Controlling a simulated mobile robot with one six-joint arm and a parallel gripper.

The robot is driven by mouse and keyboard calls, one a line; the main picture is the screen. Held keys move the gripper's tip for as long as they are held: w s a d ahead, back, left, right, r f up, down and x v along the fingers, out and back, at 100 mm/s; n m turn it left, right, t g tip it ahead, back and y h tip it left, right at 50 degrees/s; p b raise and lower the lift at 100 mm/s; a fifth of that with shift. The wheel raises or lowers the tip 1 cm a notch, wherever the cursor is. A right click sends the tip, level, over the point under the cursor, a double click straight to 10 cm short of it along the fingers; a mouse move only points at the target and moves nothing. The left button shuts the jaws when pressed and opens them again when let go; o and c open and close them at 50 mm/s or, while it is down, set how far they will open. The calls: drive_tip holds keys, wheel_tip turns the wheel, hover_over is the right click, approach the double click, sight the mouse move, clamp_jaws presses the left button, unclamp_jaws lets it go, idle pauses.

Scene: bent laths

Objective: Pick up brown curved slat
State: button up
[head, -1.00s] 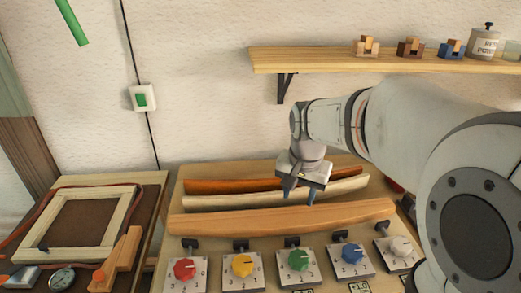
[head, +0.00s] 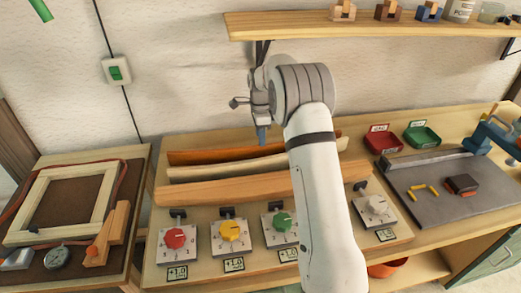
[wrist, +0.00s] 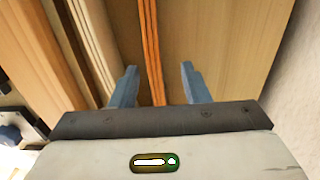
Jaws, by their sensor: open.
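The brown curved slat (head: 215,154), an orange-brown strip, lies at the back of the bench, behind the cream slat (head: 225,171) and the light tan slat (head: 220,190). My gripper (head: 262,135) is over its right part in the head view, and my arm hides some of the slats' right parts. In the wrist view, the brown slat (wrist: 149,40) runs lengthwise between the two blue fingers of my open gripper (wrist: 158,80), closer to the left finger. Nothing is held. The height of the fingertips above the slat is hard to tell.
A wall shelf (head: 350,27) hangs above and behind my arm. Several coloured knob boxes, one with a yellow knob (head: 232,230), stand in front of the slats. A framed board (head: 60,205) is at left, and red (head: 383,139) and green (head: 422,134) trays are at right.

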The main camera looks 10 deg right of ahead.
sight(260, 151)
drive_tip(key=f, duration=0.2)
drive_tip(key=f+p, duration=0.1)
drive_tip(key=f, duration=0.3)
drive_tip(key=shift+s+a+f+p, duration=0.2)
drive_tip(key=shift+s+f+p, duration=0.1)
drive_tip(key=shift+s, duration=0.1)
drive_tip(key=shift+f, duration=0.4)
clamp_jaws()
